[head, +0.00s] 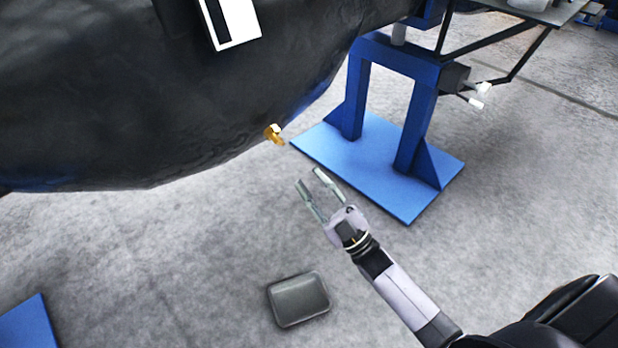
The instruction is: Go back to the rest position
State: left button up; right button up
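My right gripper (311,186) is in the middle of the head view, its arm coming in from the lower right. Its two fingers are apart with nothing between them. The fingertips point up and left, toward a small brass fitting (273,134) on the lower edge of a large black casting (150,110). In the picture a gap shows between the fingertips and the fitting. My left gripper does not show.
A blue stand (385,185) with a wide base plate is right of the casting. A grey tray (299,299) lies on the concrete floor below my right gripper. A blue plate (28,325) is at the lower left. Open floor lies between them.

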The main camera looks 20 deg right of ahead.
dwell(0.3)
